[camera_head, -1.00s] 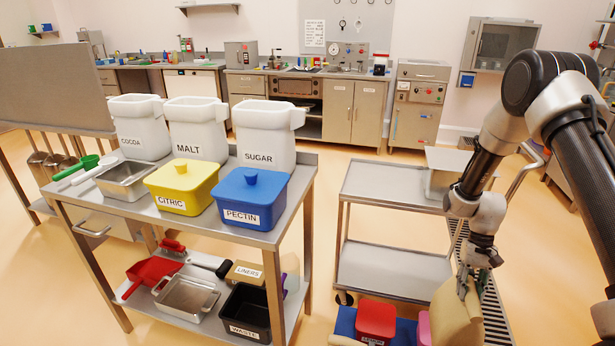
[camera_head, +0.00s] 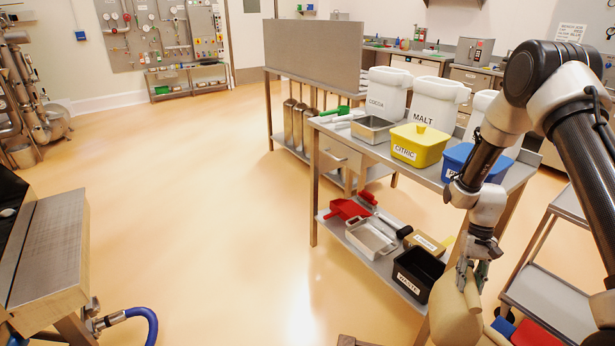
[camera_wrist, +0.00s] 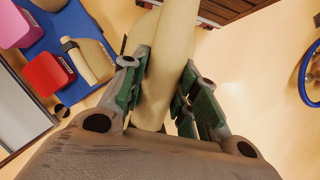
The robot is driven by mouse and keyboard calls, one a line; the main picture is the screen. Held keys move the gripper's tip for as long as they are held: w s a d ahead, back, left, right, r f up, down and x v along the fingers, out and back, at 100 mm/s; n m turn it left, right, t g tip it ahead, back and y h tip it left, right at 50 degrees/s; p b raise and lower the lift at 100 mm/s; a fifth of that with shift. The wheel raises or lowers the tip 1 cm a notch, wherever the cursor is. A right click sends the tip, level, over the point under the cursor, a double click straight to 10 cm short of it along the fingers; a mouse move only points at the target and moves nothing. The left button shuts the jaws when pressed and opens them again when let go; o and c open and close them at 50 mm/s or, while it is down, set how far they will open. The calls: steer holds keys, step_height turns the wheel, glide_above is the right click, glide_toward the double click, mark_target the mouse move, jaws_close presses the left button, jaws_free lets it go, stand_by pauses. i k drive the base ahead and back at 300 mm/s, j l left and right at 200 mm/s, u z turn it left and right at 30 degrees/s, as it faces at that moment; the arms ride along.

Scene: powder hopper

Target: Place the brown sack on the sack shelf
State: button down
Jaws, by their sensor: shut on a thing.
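The brown sack (camera_head: 455,312) hangs from my gripper (camera_head: 473,268) at the lower right of the head view. In the wrist view the green-padded fingers of my gripper (camera_wrist: 158,95) are shut on the tan neck of the sack (camera_wrist: 172,50). The sack is clear of the table beside it, and its lower end is cut off by the head view's bottom edge. I cannot make out a labelled sack shelf in either view.
A steel table (camera_head: 340,135) with tubs and a lower shelf stands just left of my gripper. A steel trolley (camera_head: 550,300) is to the right. A machine with a blue hose (camera_head: 140,318) is at lower left. Open floor (camera_head: 200,190) lies between.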

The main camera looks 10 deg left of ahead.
mark_target(53, 240)
steer(key=j+u, duration=0.1)
steer(key=u, duration=0.35)
steer(key=i+u, duration=0.15)
steer(key=u, duration=0.75)
steer(key=i+l+u, duration=0.1)
steer(key=u, duration=0.3)
steer(key=i+l+u, duration=0.2)
steer(key=u, duration=0.15)
steer(key=i+l+u, duration=0.15)
steer(key=u, duration=0.25)
steer(key=i+l+u, duration=0.1)
steer(key=l+u, duration=0.15)
steer(key=u, duration=0.15)
